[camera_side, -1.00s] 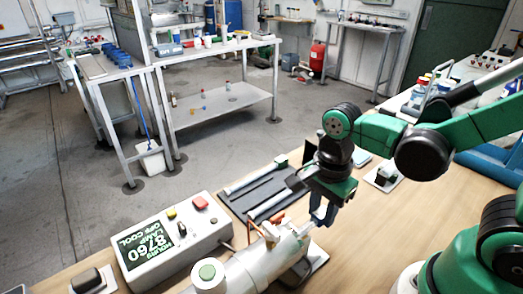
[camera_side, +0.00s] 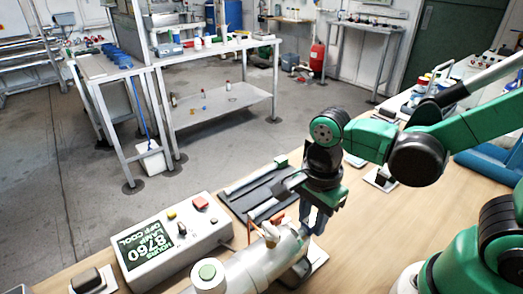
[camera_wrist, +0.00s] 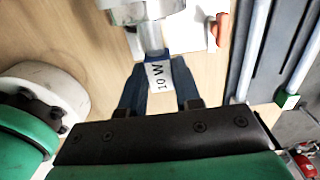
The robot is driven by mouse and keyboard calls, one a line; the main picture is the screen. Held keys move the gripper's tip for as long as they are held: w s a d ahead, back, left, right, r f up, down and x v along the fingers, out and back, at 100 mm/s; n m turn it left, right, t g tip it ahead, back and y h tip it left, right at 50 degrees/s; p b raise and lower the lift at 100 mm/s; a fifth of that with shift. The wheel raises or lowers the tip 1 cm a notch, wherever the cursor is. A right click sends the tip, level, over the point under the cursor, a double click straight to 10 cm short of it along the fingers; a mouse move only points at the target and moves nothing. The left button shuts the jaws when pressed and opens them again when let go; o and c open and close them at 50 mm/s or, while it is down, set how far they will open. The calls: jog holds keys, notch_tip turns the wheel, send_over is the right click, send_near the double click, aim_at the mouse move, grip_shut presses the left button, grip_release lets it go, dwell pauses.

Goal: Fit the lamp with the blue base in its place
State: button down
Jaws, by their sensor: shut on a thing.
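A short clear stretch of tube (camera_wrist: 150,38) shows between the blue band and the reactor's end (camera_wrist: 138,10). The tube lines up roughly with the reactor; its far end is hidden there. The base stands apart from the reactor's end.
A dark tray (camera_side: 246,203) behind the reactor holds pale tubes, one with a green end (camera_wrist: 287,99). A control box (camera_side: 172,240) reads "HOURS 8760 LAMP OFF COOL". An orange part (camera_side: 270,240) sits by the reactor's end. Bare bench (camera_side: 385,225) lies to the right.

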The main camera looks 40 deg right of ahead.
jog(key=shift+a, duration=1.2)
jog(key=c, duration=0.5)
grip_release()
jog(key=shift+c, duration=0.2)
jog(key=shift+r, duration=2.8)
